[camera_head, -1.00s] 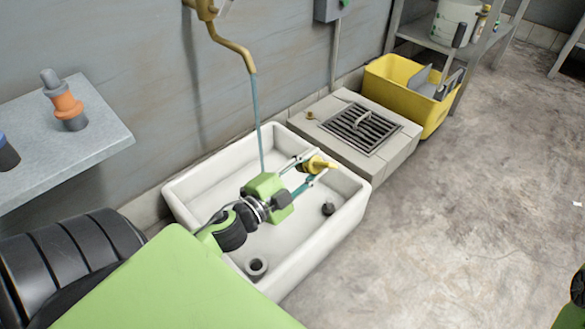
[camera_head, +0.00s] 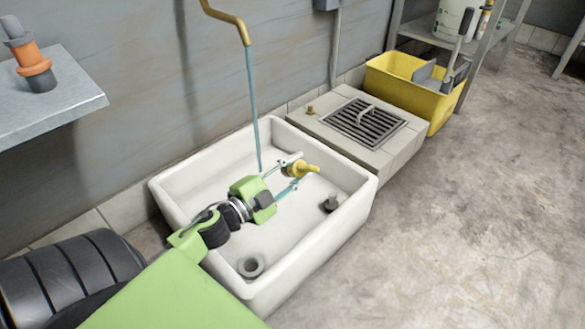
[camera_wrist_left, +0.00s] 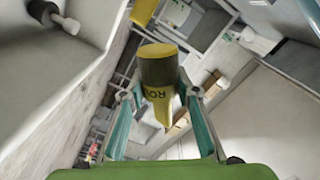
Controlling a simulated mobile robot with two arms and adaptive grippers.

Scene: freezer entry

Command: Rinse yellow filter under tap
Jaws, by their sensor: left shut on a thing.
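The yellow filter (camera_head: 301,168) is held between the fingertips of my left gripper (camera_head: 288,176), above the white sink (camera_head: 172,192). The tap (camera_head: 236,22) is a brass spout on the wall. A thin blue water stream (camera_head: 253,100) runs from it into the sink. In the head view the stream passes to the left of the filter, apart from it. My right gripper is not in view.
A grey ring (camera_head: 250,266) and a dark plug-like piece (camera_head: 331,203) lie in the sink. A floor block with a drain grate (camera_head: 366,126) and a yellow bin (camera_head: 411,88) stand behind it. A shelf with an orange-grey fitting (camera_head: 33,66) is at left. The floor at right is clear.

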